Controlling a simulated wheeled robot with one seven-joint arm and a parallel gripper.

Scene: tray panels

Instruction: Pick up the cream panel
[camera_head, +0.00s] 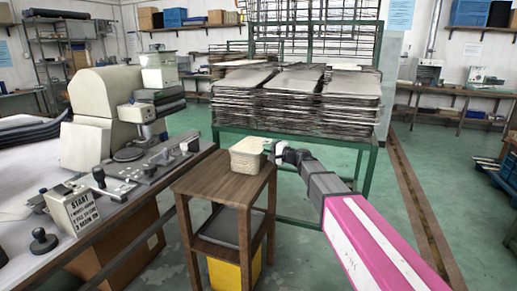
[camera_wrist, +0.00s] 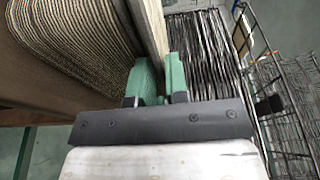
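The cream panels stand packed in a stack (camera_head: 247,154) on the small wooden stand in the head view. In the wrist view the stack (camera_wrist: 70,45) fills the upper left with its thin ridged edges. One cream panel (camera_wrist: 153,28) stands at the right end of the stack, and its edge runs down between the green fingertips. My gripper (camera_wrist: 164,75) looks shut on this panel, with little space between the fingers. In the head view my gripper (camera_head: 274,150) is at the right side of the stack. The fingers hide the panel's near end.
The wooden stand (camera_head: 222,187) has a lower shelf and a yellow bin (camera_head: 228,274). A green rack (camera_head: 310,138) with piled dark trays stands close behind. Floor at the right is open.

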